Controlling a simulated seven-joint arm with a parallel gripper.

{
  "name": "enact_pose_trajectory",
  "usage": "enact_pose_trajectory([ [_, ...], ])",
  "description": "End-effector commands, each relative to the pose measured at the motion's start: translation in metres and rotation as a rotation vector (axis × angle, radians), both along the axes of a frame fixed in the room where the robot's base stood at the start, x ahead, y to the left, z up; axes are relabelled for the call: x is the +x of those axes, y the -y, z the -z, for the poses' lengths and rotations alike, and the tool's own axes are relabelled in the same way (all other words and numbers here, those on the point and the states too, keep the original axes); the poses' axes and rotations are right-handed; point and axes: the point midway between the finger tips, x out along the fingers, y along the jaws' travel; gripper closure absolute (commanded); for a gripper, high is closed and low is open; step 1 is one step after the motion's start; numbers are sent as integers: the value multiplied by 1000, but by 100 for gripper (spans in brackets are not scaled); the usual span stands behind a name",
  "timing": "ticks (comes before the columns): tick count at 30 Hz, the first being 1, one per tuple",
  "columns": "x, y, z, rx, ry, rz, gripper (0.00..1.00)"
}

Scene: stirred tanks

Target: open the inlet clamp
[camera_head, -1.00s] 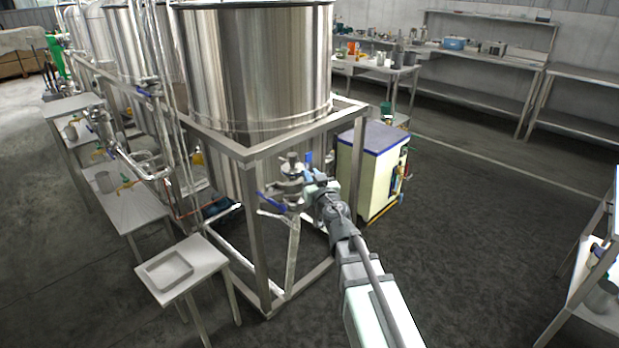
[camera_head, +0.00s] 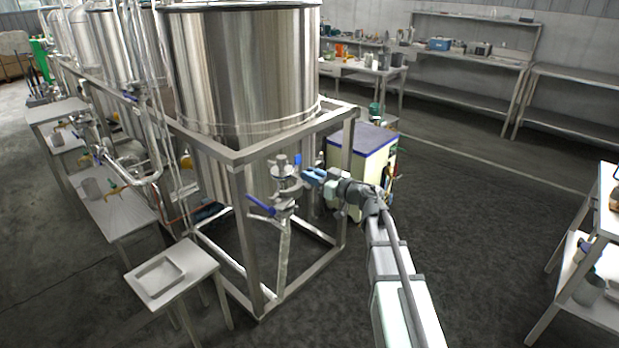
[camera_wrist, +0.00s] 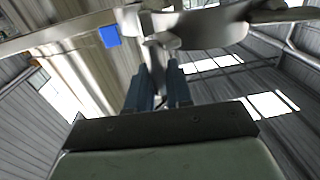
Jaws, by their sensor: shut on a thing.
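The metal valve assembly (camera_head: 284,182) stands at the front corner of the tank frame, below the large steel tank (camera_head: 245,75). It has a blue lever (camera_head: 261,206) low on its left and a small blue handle (camera_head: 298,160) at its upper right. My gripper (camera_head: 312,174) is just right of the assembly. In the wrist view its two dark blue fingers (camera_wrist: 156,80) are close together on a narrow grey metal piece (camera_wrist: 157,58), which looks like the inlet clamp's arm. Pale metal fittings (camera_wrist: 205,28) lie just beyond. How far the clamp is open cannot be made out.
Steel frame posts (camera_head: 246,245) stand left of and behind the valve. A cream cabinet (camera_head: 358,165) with a blue top is behind my gripper. A low table with a tray (camera_head: 172,272) is at left front. The floor at right is largely clear.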

Motion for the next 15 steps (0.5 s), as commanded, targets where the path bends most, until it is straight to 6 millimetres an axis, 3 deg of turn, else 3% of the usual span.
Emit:
enact_pose_trajectory([
  [15, 2, 5, 3, -7, -4, -57, 100],
])
